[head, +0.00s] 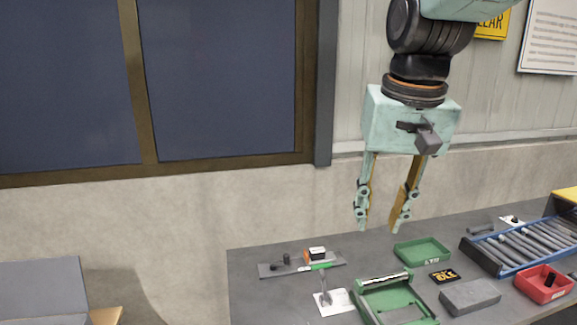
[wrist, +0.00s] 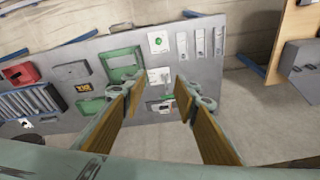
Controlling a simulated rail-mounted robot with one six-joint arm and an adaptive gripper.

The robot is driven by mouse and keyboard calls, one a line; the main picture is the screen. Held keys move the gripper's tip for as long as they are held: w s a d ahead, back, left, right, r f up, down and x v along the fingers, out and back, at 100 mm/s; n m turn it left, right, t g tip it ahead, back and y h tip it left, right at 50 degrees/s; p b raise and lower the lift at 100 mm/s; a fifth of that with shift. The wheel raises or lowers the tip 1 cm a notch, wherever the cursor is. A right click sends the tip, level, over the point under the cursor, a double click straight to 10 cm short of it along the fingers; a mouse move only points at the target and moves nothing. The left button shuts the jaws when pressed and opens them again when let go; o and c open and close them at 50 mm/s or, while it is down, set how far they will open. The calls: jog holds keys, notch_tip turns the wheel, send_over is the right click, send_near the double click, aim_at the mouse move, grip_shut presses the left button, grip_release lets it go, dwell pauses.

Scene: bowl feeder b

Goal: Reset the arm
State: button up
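My gripper (head: 381,222) hangs above the back of the grey bench (head: 245,280) in the head view, pointing down. Its two fingers are spread apart with nothing between them. In the wrist view the gripper (wrist: 163,88) also shows apart fingers, with the bench well below them. My arm comes down from the top of the head view at right.
On the bench are a green tray (head: 422,251), a green fixture (head: 392,300), a grey block (head: 469,297), a red bin (head: 543,284), a blue-framed roller rack (head: 520,246) and a black sign (head: 444,276). A wall with dark windows (head: 215,80) stands behind.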

jog(key=s+d+f+b, duration=0.1)
jog(key=s+d+f, duration=0.1)
jog(key=s, duration=1)
jog(key=s+d+f+n+t, duration=0.1)
jog(key=s+f, duration=0.2)
jog(key=s, duration=0.9)
jog(key=shift+s+d+f+b, duration=0.25)
jog(key=shift+s+d+b, duration=0.05)
jog(key=shift+d+b, duration=0.1)
